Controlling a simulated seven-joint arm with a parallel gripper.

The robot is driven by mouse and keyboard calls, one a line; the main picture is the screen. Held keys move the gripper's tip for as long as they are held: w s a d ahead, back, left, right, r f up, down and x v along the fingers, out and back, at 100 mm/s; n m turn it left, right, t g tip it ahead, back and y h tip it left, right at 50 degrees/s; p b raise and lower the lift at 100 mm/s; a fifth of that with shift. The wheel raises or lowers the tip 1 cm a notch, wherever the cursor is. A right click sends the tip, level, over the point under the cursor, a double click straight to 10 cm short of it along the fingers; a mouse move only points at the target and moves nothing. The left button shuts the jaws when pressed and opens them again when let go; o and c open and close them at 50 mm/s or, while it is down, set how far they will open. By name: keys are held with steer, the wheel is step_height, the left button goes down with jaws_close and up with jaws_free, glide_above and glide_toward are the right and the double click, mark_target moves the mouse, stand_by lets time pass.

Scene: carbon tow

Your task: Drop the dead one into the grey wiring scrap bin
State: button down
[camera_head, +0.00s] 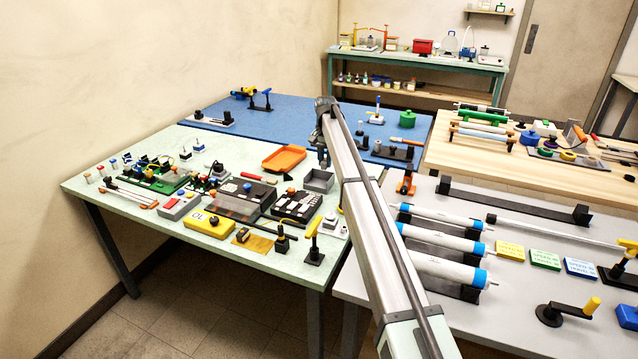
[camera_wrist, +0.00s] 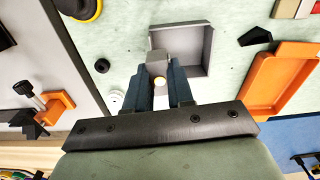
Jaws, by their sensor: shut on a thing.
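My gripper (camera_wrist: 159,88) is shut on a small part (camera_wrist: 159,81) with a round pale-yellow end, held between the two dark fingertips. A grey block shape just beyond the fingertips seems to belong to it, but I cannot tell for sure. The grey bin (camera_wrist: 205,52), a shallow square open tray, lies just beyond the fingers; the held part overlaps its left side in the wrist view. In the head view my gripper (camera_head: 322,157) is above the grey bin (camera_head: 319,181) on the pale green bench. The held part is not clear there.
An orange tray (camera_head: 284,158) stands left of the bin, and a black wedge (camera_head: 288,177) lies between them. Black cases, a yellow meter (camera_head: 212,223) and many small parts crowd the bench (camera_head: 270,262). A grey table with white rollers (camera_head: 440,240) adjoins at right.

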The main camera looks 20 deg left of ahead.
steer(key=w+a, duration=0.2)
glide_above(323, 186)
steer(key=shift+m, duration=0.4)
steer(key=shift+f, duration=3.05)
steer(key=c, duration=0.9)
jaws_free()
step_height(323, 186, up, 14)
steer(key=shift+f, duration=0.1)
